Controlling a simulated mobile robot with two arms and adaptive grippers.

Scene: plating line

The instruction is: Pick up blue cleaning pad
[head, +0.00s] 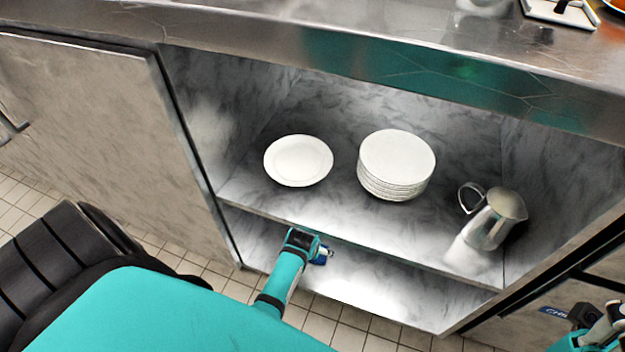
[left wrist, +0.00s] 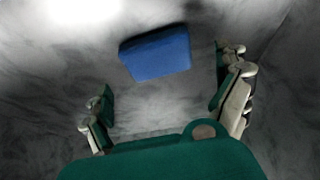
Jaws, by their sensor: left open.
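The blue cleaning pad (left wrist: 157,54) is a blue block lying on the grey marbled surface of the lower shelf, shown in the left wrist view. In the head view only a small blue patch (head: 320,260) shows by my left gripper, mostly hidden. My left gripper (head: 323,251) reaches into the lower compartment. Its two fingers are spread apart in the left wrist view, with the pad just beyond and between their tips and nothing held. My right gripper (head: 603,328) is partly in the head view at the lower right corner; its jaws are unclear.
The upper shelf (head: 345,222) is just above my left gripper. It holds a single white plate (head: 298,160), a stack of white plates (head: 396,165) and a metal pitcher (head: 494,220). A cabinet door panel (head: 95,120) is at left. The lower shelf (head: 385,295) looks clear to the right.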

